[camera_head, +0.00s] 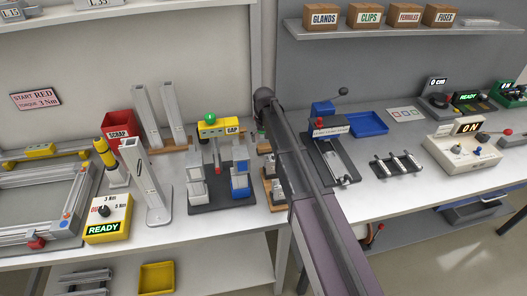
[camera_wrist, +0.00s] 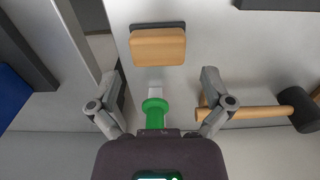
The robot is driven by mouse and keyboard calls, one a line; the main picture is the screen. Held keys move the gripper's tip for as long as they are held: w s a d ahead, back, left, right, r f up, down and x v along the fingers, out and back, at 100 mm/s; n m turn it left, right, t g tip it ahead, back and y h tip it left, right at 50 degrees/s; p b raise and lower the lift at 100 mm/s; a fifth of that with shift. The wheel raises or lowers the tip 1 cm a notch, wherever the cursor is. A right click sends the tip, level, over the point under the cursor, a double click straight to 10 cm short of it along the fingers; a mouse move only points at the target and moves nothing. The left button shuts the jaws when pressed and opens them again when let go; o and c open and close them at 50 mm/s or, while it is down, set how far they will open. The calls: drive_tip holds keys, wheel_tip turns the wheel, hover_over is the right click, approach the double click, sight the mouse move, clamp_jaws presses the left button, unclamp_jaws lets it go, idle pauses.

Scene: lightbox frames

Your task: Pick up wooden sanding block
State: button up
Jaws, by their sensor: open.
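The wooden sanding block (camera_wrist: 158,47) is a tan wooden piece with a dark grey layer along its far edge. It lies on a light surface at the top middle of the wrist view. My gripper (camera_wrist: 161,80) is open and empty, its two fingers spread to the left and right. The block lies ahead of the fingertips, roughly centred between them and apart from both. In the head view my arm hides most of the area around the gripper, and I cannot clearly make out the block there.
A green-handled tool (camera_wrist: 154,113) lies between my fingers, close to the palm. A mallet (camera_wrist: 297,109) lies right of the right finger, its wooden handle reaching toward it. A dark-edged gap is left of the block. A yellow-topped fixture (camera_head: 217,128) stands left of my arm.

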sight(264, 146)
drive_tip(key=shift+d+f+b, duration=0.1)
drive_tip(key=shift+f+b, duration=1.6)
drive_tip(key=shift+f, duration=0.3)
drive_tip(key=c, duration=1)
drive_tip(key=shift+o, duration=0.2)
drive_tip(key=shift+r, duration=0.25)
wheel_tip(264, 146, up, 10)
drive_tip(key=p, duration=1)
drive_tip(key=shift+f, duration=0.2)
